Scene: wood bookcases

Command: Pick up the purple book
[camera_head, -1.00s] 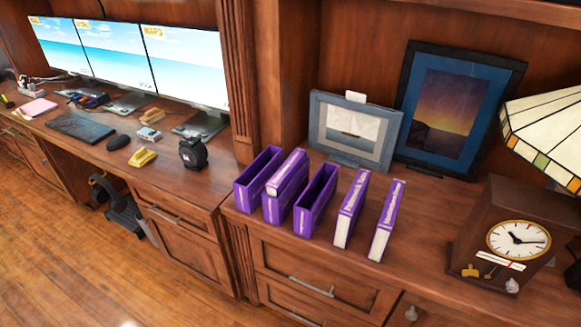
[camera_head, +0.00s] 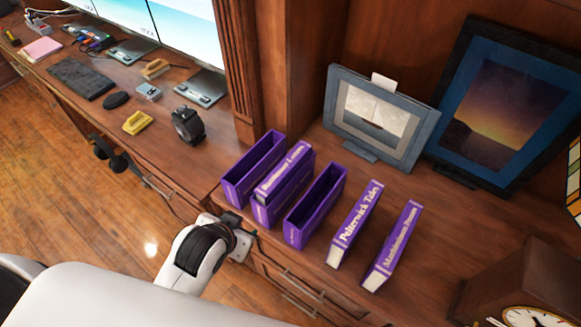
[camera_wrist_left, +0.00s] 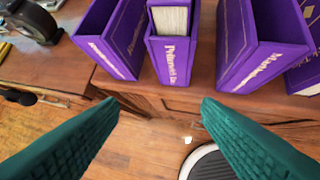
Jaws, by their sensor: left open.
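Several purple book-shaped items stand upright in a row on the wooden counter. The leftmost is an open purple slipcase (camera_head: 252,172). Beside it a slipcase holds a purple book (camera_head: 283,176), whose title spine is raised above the case. Another slipcase (camera_head: 315,208) looks empty. Two purple books (camera_head: 355,226) (camera_head: 394,246) stand free to the right. In the left wrist view the cased book (camera_wrist_left: 172,50) is between two cases, ahead of the fingers. My left gripper (camera_wrist_left: 160,104) is open and empty, just short of the row at the counter's front edge. My right gripper is out of view.
A framed ship picture (camera_head: 378,118) and a larger dark-framed picture (camera_head: 500,110) stand behind the row. A wooden clock (camera_head: 515,295) is at the right. A black round object (camera_head: 187,125) and a yellow phone-like item (camera_head: 138,122) lie left.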

